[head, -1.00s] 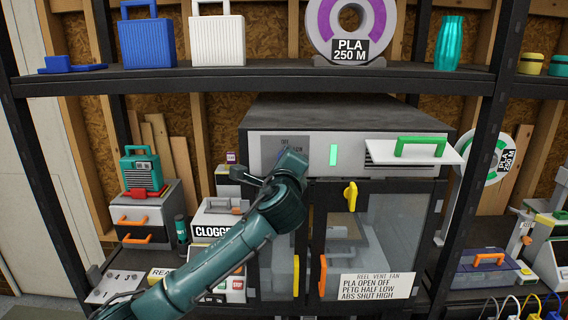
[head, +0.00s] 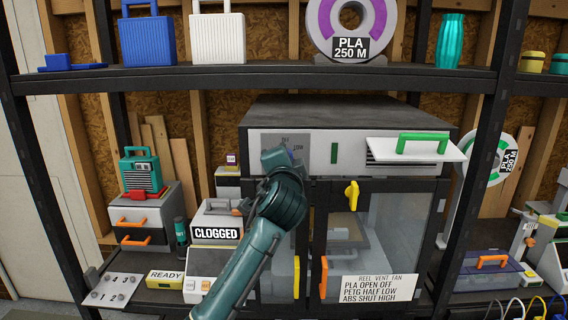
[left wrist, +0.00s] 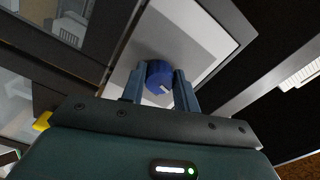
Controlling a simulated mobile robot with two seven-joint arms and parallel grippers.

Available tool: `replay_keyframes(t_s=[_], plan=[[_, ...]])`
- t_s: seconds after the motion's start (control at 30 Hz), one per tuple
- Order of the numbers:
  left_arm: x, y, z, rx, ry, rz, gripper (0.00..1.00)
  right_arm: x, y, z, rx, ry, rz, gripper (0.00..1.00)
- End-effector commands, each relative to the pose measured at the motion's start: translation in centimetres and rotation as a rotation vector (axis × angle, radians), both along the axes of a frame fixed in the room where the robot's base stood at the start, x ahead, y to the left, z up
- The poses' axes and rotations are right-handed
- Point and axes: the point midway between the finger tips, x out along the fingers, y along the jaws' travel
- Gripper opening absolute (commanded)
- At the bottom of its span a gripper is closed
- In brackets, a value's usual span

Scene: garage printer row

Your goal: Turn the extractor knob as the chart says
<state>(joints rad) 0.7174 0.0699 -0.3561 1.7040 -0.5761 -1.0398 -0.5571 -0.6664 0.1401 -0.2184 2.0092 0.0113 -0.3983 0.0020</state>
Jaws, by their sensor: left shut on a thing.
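The extractor knob (left wrist: 158,74) is blue with a white mark and sits on a pale panel in the left wrist view. My left gripper (left wrist: 159,88) is shut on it, one finger on each side. The chart (head: 380,287) on the cabinet front reads PLA open off, PETG half low, ABS shut high. A purple and white reel (head: 350,22) above is labelled PLA. My right gripper is not in view.
The vent flap (head: 416,149) with its green handle sticks out at the cabinet's upper right. An indicator strip (head: 334,153) beside the dial is dark green. Boxes marked CLOGGED (head: 217,233) and READY (head: 166,280) stand left of the cabinet.

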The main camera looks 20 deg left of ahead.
Motion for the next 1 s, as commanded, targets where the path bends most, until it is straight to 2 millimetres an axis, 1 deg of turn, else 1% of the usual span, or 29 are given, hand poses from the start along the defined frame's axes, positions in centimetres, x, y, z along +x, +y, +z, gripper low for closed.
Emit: replay_keyframes(t_s=[0.03,0.2,0.4,0.97,1.0], plan=[[-0.01,-0.04,-0.25,-0.034,-0.005,0.0,0.08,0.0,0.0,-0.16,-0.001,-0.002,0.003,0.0],[0.0,-0.04,-0.22,-0.127,-0.034,0.0,0.08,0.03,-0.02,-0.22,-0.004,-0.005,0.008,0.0],[0.0,-0.04,-0.2,-0.193,-0.053,0.001,0.08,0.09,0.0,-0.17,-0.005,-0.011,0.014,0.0],[0.01,-0.06,-0.16,-0.224,-0.062,0.0,0.08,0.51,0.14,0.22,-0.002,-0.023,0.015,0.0],[0.01,-0.07,-0.17,-0.224,-0.062,0.0,0.31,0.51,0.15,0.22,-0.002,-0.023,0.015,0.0]])
